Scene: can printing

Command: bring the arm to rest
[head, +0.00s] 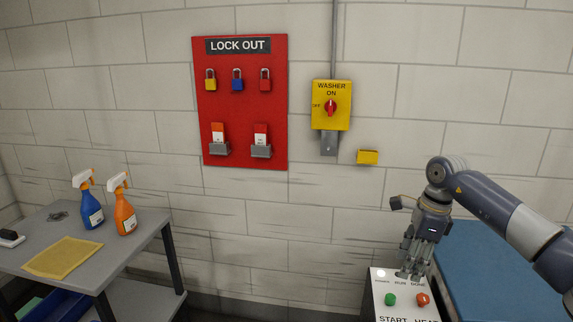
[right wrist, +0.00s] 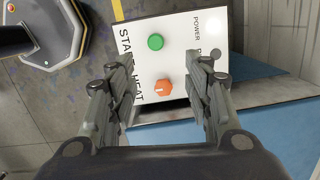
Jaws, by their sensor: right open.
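My right gripper (head: 414,268) is at the lower right in the head view, over the upper part of a white control panel (head: 408,312). In the right wrist view its two fingers (right wrist: 165,100) are apart with nothing between them. Beyond them the panel (right wrist: 188,30) shows a green button (right wrist: 155,42) and an orange knob (right wrist: 164,88), which also show in the head view as the green button (head: 390,299) and the orange knob (head: 422,299). I cannot tell whether the fingers touch the panel. My left gripper is not in view.
A blue-topped surface (head: 490,275) lies beside the panel, under my right arm. On the wall are a red lock-out board (head: 242,110) and a yellow washer switch (head: 331,93). A grey table (head: 130,243) at the left bears blue (head: 87,207) and orange (head: 124,214) spray bottles and a yellow cloth (head: 63,258).

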